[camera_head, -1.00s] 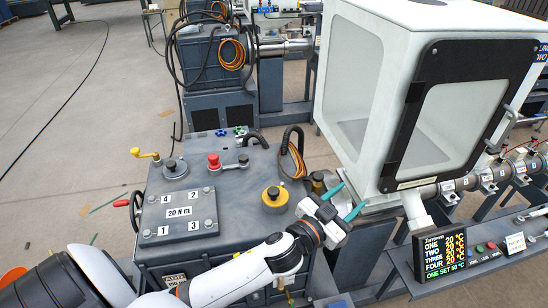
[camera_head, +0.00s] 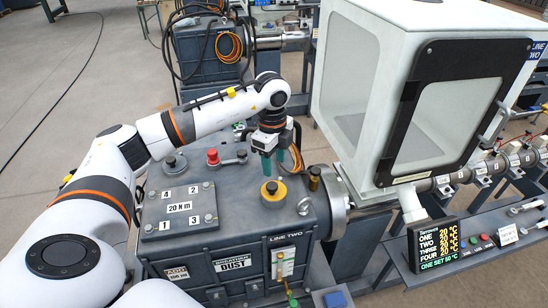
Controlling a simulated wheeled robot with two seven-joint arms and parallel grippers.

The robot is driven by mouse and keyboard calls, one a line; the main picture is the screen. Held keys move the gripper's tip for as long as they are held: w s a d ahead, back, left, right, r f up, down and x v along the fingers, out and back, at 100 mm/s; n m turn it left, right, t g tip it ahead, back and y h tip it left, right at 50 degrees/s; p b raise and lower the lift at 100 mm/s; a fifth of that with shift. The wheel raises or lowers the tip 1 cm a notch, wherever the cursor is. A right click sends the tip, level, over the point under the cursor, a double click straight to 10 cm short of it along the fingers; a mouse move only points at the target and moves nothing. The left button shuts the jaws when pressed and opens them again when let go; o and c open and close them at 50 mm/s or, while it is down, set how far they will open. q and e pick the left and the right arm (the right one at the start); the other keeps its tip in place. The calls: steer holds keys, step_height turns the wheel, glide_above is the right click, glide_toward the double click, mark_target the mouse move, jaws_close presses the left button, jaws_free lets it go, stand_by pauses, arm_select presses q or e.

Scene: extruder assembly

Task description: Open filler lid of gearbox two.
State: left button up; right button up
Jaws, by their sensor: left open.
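Gearbox two is the grey box (camera_head: 240,215) in the middle, marked LINE TWO on its front. On its top right sits a round yellow lid (camera_head: 273,193) with a dark knob; it lies flat and looks shut. A small brass-coloured cap (camera_head: 315,178) stands to its right. I cannot tell for certain which one is the filler lid. My left gripper (camera_head: 287,164) points down with teal fingers, open, just behind the yellow lid and apart from it. What lies behind the fingers is partly hidden. My right gripper is not in view.
A red knob (camera_head: 213,156) and a plate (camera_head: 180,212) numbered 1 to 4 are on the gearbox top. Orange-brown cables (camera_head: 293,160) loop behind my gripper. A white hopper cabinet (camera_head: 355,80) stands close on the right, with a temperature display (camera_head: 437,243) below.

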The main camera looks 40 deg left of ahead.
mark_target(272, 185)
arm_select(q)
steer(key=shift+a, duration=0.35)
steer(key=shift+f+b, duration=0.3)
steer(key=shift+f, duration=0.05)
step_height(272, 185, down, 8)
steer(key=b, duration=0.5)
steer(key=shift+r, duration=0.4)
steer(key=shift+f, duration=0.15)
steer(key=c, duration=0.7)
steer(key=shift+o, duration=0.2)
steer(key=shift+d, duration=0.1)
